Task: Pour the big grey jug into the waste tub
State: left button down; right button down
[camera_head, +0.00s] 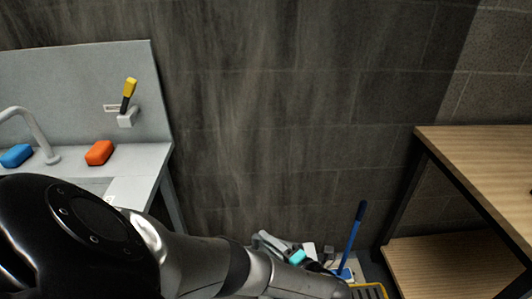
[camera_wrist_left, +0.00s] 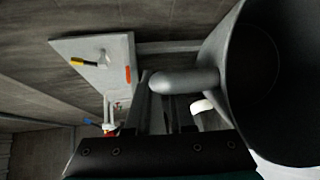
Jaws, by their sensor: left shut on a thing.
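The big grey jug (camera_wrist_left: 275,70) fills the right side of the left wrist view, with its dark round mouth or inside facing the camera. Its thick grey handle (camera_wrist_left: 188,80) sticks out to the left. My left gripper (camera_wrist_left: 158,100) is shut on the jug's handle. In the head view my left arm reaches across the bottom from the left; the jug cannot be made out there. I cannot make out the waste tub for sure in either view. My right gripper is not in view.
A sink counter (camera_head: 150,160) with a tap (camera_head: 35,130), blue sponge (camera_head: 16,155) and orange sponge (camera_head: 99,153) stands at left. A yellow-handled tool (camera_head: 129,92) hangs above. A blue-handled tool (camera_head: 352,240) and yellow container (camera_head: 368,291) are low at centre. A wooden shelf (camera_head: 480,150) stands right.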

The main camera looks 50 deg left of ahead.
pick_arm(q)
jog(key=shift+w+d+r+y, duration=0.15)
jog(key=shift+d, duration=0.25)
jog(key=shift+w+d+r+y, duration=0.1)
jog(key=shift+d+r+y, duration=0.05)
jog(key=shift+d, duration=0.2)
dwell(1.2)
